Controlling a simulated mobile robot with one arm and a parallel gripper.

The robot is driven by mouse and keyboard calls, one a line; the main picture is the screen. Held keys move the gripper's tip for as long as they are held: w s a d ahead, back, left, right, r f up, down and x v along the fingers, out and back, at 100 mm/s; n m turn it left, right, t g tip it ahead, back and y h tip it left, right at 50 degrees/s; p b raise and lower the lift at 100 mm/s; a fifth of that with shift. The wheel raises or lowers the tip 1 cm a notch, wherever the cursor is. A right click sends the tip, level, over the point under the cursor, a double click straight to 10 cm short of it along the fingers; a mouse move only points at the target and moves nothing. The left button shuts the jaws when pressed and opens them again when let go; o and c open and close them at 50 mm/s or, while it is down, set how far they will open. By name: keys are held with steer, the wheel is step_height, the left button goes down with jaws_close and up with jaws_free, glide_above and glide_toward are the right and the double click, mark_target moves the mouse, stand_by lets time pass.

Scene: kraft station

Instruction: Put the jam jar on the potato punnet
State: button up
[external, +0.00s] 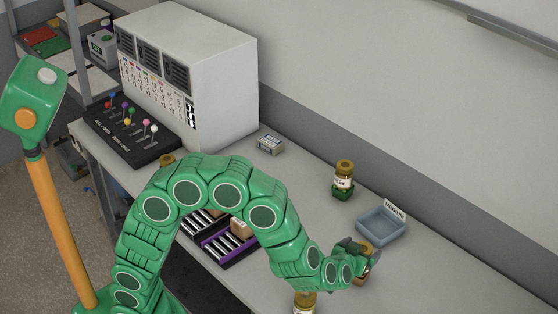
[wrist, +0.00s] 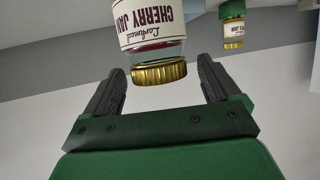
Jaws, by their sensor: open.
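A cherry jam jar with a gold lid (wrist: 158,72) shows upside down in the wrist view, in line with the space between my fingertips. In the external view a gold-lidded jar (external: 367,248) is at my gripper (external: 354,252), largely covered by it. In the wrist view my gripper (wrist: 162,80) is open, a finger on each side of the lid, with visible gaps. Another gold-lidded jar (external: 344,172) stands upright on a small green punnet (external: 342,193) farther back. They also show at the wrist view's upper right. I cannot tell what the punnet holds.
A blue-grey tray with a label card (external: 382,225) stands just behind my gripper. Another gold-lidded jar (external: 304,302) is at the bottom edge. A small box (external: 270,144), a lever panel (external: 132,128) and a large white cabinet (external: 195,80) stand left. Bare counter surrounds the punnet.

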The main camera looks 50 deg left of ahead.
steer(key=v, duration=1.1)
